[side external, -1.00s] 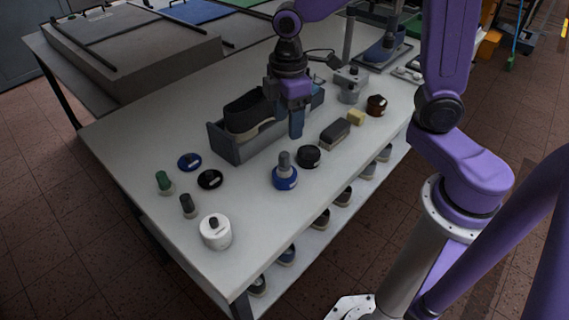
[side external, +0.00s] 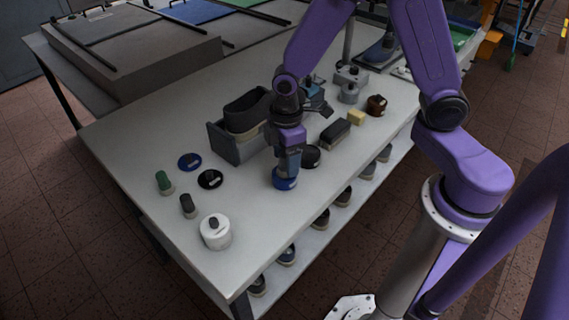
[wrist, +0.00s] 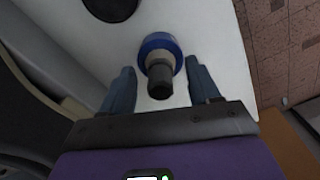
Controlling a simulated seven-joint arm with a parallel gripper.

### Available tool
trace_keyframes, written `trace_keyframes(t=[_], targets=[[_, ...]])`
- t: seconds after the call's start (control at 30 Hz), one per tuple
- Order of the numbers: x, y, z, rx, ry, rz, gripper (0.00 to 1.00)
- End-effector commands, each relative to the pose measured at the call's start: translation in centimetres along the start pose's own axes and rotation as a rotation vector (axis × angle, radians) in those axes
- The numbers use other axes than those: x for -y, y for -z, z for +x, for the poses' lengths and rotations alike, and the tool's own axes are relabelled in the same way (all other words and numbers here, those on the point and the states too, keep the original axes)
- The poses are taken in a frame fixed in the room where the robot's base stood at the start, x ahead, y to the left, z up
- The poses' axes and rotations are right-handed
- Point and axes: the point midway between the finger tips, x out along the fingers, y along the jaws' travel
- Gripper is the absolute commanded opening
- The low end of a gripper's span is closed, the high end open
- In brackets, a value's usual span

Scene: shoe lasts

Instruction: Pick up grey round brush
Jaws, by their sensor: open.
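In the wrist view the brush (wrist: 160,82) is between the two fingers, with a gap on each side. In the side view only its blue base (side external: 284,184) shows clearly; its handle is hidden by my gripper. My gripper (side external: 287,168) points down over the brush, open and empty. In the wrist view my gripper (wrist: 161,74) has its fingers left and right of the handle.
A grey bin (side external: 228,150) holding a dark shoe-like piece stands close behind left. A black round tin (side external: 311,157) is close to the right. A dark block brush (side external: 335,132) and a yellow block (side external: 356,118) lie farther right.

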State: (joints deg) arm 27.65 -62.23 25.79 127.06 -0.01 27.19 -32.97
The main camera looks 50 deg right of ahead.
Motion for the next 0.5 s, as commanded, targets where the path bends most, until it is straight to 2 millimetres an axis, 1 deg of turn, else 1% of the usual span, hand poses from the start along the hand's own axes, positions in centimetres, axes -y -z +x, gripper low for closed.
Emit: trace_keyframes(t=[0.1, 0.33, 0.37, 0.4, 0.47, 0.5], targets=[[0.01, -0.01, 0.55, 0.000, 0.000, 0.000, 0.61], [0.00, 0.01, 0.57, -0.001, -0.001, 0.000, 0.61], [0.00, 0.01, 0.57, -0.001, -0.001, 0.000, 0.51], [0.00, 0.01, 0.57, -0.001, -0.001, 0.000, 0.38], [0.00, 0.01, 0.57, -0.001, -0.001, 0.000, 0.19], [0.00, 0.01, 0.56, -0.001, -0.001, 0.000, 0.06]])
